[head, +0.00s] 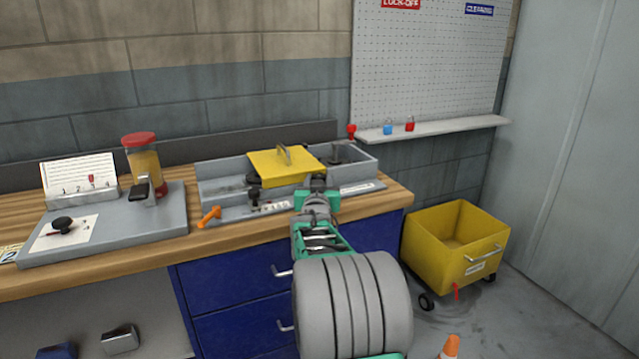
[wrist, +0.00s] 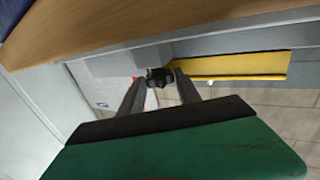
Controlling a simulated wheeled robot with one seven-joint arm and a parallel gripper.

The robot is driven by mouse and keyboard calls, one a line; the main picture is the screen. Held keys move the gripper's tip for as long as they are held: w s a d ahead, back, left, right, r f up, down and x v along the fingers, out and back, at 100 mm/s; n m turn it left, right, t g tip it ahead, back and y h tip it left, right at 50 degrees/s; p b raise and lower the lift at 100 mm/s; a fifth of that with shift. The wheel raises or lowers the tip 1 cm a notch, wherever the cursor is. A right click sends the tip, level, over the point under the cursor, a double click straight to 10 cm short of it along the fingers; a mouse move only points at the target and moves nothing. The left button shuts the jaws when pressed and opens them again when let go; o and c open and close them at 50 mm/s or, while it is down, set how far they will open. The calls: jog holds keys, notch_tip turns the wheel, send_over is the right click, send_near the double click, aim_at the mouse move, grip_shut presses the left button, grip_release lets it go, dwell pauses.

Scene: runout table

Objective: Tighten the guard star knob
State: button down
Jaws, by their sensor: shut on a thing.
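The yellow guard (head: 268,171) with its bar handle lies over the grey trough of the runout table (head: 369,168). It also shows as a yellow strip in the wrist view (wrist: 230,68). My gripper (head: 318,183) is at the front of the table, beside the guard's right end. In the wrist view, my gripper (wrist: 158,80) has its two fingers either side of a dark star knob (wrist: 160,76), shut on it. The knob is mostly hidden behind my gripper in the head view. How tight it sits cannot be told.
An orange lever (head: 209,216) and a small black knob (head: 254,195) stand at the table's front left. A red-capped jar (head: 141,160) and a grey plate (head: 172,218) are further left. A yellow wheeled bin (head: 430,255) stands on the floor at right.

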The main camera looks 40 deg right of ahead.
dwell(0.3)
jog(key=c, duration=0.9)
grip_release()
jog(key=shift+o, duration=0.2)
